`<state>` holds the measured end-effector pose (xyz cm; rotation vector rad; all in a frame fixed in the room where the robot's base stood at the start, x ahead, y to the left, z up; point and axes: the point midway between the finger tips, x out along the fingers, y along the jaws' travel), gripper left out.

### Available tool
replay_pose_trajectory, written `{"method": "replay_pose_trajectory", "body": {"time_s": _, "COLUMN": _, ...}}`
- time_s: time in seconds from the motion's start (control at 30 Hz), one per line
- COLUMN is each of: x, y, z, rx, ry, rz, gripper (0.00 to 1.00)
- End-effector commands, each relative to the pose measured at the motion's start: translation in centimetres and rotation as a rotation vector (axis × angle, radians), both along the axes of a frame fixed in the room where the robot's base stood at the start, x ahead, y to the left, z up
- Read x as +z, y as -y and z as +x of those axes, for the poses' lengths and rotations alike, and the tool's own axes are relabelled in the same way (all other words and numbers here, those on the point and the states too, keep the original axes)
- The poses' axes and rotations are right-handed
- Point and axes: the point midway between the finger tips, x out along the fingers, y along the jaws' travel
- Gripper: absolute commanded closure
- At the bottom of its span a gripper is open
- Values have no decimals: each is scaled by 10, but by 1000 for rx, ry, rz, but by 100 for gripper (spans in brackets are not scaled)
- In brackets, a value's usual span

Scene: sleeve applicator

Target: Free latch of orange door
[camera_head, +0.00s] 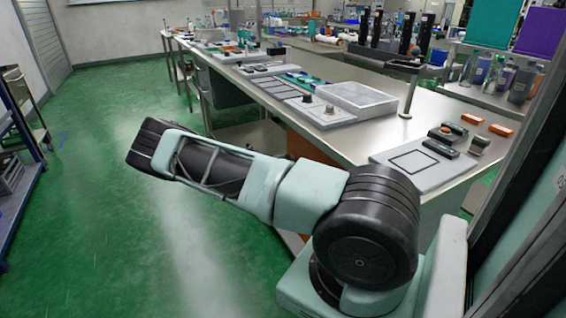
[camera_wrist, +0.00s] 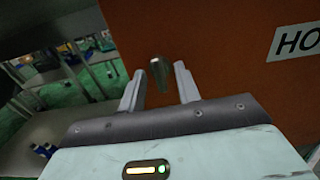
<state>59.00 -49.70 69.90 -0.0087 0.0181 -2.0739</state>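The orange door (camera_wrist: 232,62) fills the right of the wrist view, and a white label with dark letters shows at its right edge. A metal latch (camera_wrist: 158,72) stands out near the door's left edge. My gripper (camera_wrist: 160,82) is open, with one finger to the left of the latch and one to the right; whether they touch it cannot be told. In the head view a strip of the orange door (camera_head: 301,150) shows under the bench, behind my arm. My gripper is hidden in that view.
A long metal bench (camera_head: 344,135) with trays, knobs and devices runs above the door. Green floor (camera_head: 90,215) lies open at the left. A shelf (camera_wrist: 70,130) shows left of the door in the wrist view. A dark frame (camera_head: 500,190) stands close at the right.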

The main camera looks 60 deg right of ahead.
Motion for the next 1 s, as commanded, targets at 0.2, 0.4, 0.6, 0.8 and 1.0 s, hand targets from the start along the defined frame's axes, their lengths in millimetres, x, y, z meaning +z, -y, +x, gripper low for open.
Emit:
{"method": "replay_pose_trajectory", "body": {"time_s": 0.2, "x": 0, "y": -10, "z": 6, "rx": 2, "ry": 2, "rz": -1, "gripper": 67}}
{"method": "replay_pose_trajectory", "body": {"time_s": 0.4, "x": 0, "y": -45, "z": 26, "rx": 4, "ry": 2, "rz": 0, "gripper": 67}}
{"method": "replay_pose_trajectory", "body": {"time_s": 0.6, "x": 0, "y": -86, "z": 49, "rx": 4, "ry": 2, "rz": 0, "gripper": 67}}
{"method": "replay_pose_trajectory", "body": {"time_s": 0.8, "x": -1, "y": -124, "z": 69, "rx": 4, "ry": 1, "rz": 0, "gripper": 67}}
{"method": "replay_pose_trajectory", "body": {"time_s": 1.0, "x": -1, "y": -146, "z": 81, "rx": 1, "ry": 1, "rz": 0, "gripper": 67}}
